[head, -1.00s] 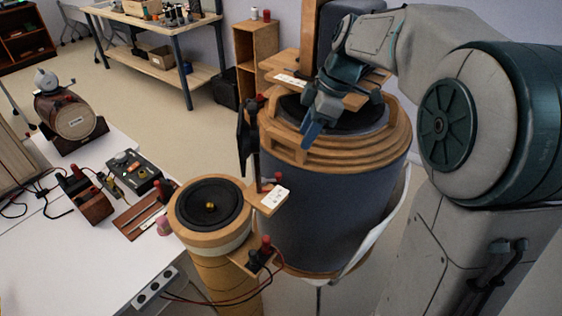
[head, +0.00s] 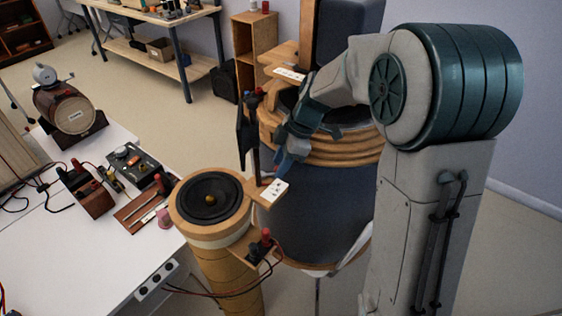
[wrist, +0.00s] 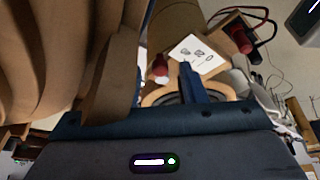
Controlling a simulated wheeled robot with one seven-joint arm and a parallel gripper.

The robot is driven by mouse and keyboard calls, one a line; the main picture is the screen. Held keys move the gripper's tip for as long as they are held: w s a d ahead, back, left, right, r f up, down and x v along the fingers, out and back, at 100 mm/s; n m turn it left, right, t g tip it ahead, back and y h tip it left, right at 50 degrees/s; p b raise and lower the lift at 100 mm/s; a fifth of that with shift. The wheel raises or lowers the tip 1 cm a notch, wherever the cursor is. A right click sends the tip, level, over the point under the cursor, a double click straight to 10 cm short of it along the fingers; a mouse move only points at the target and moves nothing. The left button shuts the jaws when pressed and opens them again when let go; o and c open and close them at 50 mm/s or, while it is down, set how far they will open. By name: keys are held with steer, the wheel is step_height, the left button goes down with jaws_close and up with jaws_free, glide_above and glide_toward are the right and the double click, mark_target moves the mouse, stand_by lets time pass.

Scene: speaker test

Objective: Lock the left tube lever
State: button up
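The left tube (head: 222,262) is a tan cylinder standing upright with a black speaker cone (head: 208,200) on top. A wooden bracket on its right side carries a white marked plate (head: 273,192), with a small red knob (wrist: 160,65) beside it in the wrist view. A tall black upright part (head: 246,135) stands behind the bracket; I cannot tell if it is the lever. My gripper (head: 279,162) is low at the front left of the large tube, just above the plate. One blue finger (wrist: 192,82) shows clearly in the wrist view, pointing towards the plate (wrist: 197,54). The other finger is unclear.
The large dark tube (head: 310,220) with wooden rings (head: 350,150) stands close on the right. Red and black terminals (head: 262,245) with wires jut from the left tube's lower bracket. A white table (head: 85,250) with devices is at the left. Open floor (head: 150,115) lies behind.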

steer(key=shift+a+f, duration=0.2)
steer(key=shift+f, duration=0.25)
steer(key=shift+c, duration=0.4)
